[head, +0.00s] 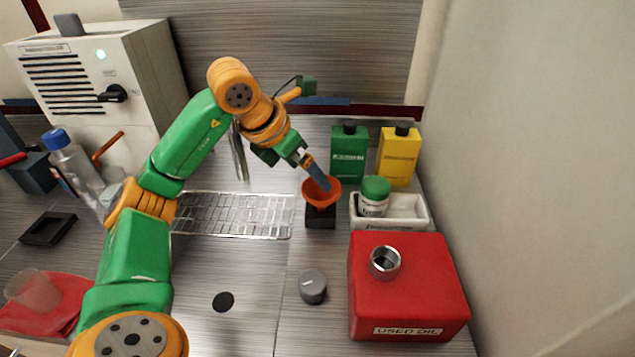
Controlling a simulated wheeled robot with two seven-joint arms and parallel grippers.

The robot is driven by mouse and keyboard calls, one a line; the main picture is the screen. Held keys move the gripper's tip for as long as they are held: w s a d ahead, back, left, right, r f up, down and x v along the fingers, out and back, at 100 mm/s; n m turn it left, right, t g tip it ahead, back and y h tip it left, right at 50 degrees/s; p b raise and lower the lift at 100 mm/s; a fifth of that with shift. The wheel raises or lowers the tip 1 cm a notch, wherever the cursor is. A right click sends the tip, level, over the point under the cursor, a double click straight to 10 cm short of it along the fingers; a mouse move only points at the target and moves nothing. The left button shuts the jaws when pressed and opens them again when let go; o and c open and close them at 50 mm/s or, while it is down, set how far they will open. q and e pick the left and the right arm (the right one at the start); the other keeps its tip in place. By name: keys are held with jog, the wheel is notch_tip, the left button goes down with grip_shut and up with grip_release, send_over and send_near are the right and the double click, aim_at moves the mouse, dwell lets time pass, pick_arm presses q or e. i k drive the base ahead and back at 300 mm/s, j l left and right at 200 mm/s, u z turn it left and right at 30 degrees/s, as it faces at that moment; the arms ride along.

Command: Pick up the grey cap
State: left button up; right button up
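The grey cap (313,287) is a short round knob-like piece. It stands on the work surface just left of the red used oil container and below the orange funnel. My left arm reaches over from the left, and its gripper (318,178) points down at the orange funnel (321,192), well above and apart from the cap in the picture. A narrow blue-grey part at the gripper's end overlaps the funnel's mouth. I cannot tell whether it is a finger or a held thing, nor whether the gripper is open. My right gripper is out of view.
The red container (410,302) has an open metal neck (384,262). A white tray (408,211) holds a green-lidded jar (374,196). Green (348,153) and yellow (399,158) bottles stand behind. A wire rack (235,215) and black disc (223,301) lie left.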

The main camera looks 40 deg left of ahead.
aim_at(312, 287)
jog(key=k, duration=1.5)
